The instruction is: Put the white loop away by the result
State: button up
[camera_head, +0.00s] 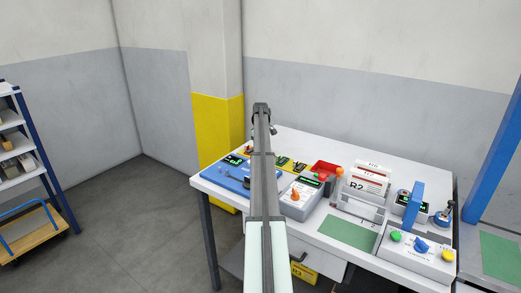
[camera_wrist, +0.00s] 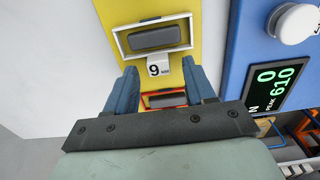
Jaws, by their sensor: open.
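My gripper (camera_wrist: 159,66) is open in the wrist view, with its two blue fingers apart and nothing held between them. A small white tag marked 9 (camera_wrist: 158,66) lies between the fingertips on a yellow panel (camera_wrist: 118,12). Above it is a white-framed slot with a dark grey block (camera_wrist: 155,37); below it is a red-framed slot (camera_wrist: 165,99), partly hidden by my gripper. The blue tester's display (camera_wrist: 275,88) reads 0 and PEAK 610. I cannot make out a white loop with certainty. In the head view my arm hides part of the table.
The white table (camera_head: 290,135) holds the blue tester (camera_head: 224,174), a grey box with an orange knob (camera_head: 299,194), a red bin (camera_head: 326,168), a card holder marked R2 (camera_head: 358,187) and a button panel (camera_head: 418,246). A shelf (camera_head: 20,150) stands at left. The table's back strip is clear.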

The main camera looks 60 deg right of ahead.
notch_tip(320, 180, up, 20)
jog(key=shift+r, duration=0.25)
dwell(1.1)
dwell(0.4)
